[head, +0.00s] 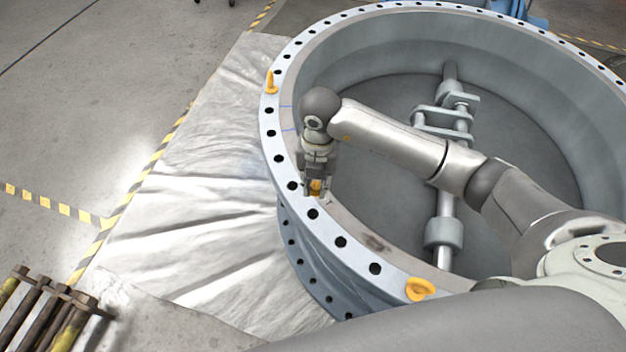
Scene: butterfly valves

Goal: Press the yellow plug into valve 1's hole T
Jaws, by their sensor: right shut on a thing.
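Valve 1 seems to be the large grey butterfly valve (505,110), lying with its holed flange (327,228) facing up. My right gripper (315,190) points down at the left part of the flange and is shut on a yellow plug (316,187). Only a bit of this plug shows between the fingers. I cannot tell whether its tip is in a hole. A second yellow plug (270,84) stands upright on the flange at the upper left. A yellow ring-shaped piece (420,289) lies on the flange at the front. No hole label T is readable. My left gripper is out of view.
Short blue marks (287,106) show on the flange near my right arm. A silvery sheet (190,190) covers the floor left of the valve. Rusty bolts or bars (45,310) lie at the lower left. Yellow-black tape (50,205) marks the floor.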

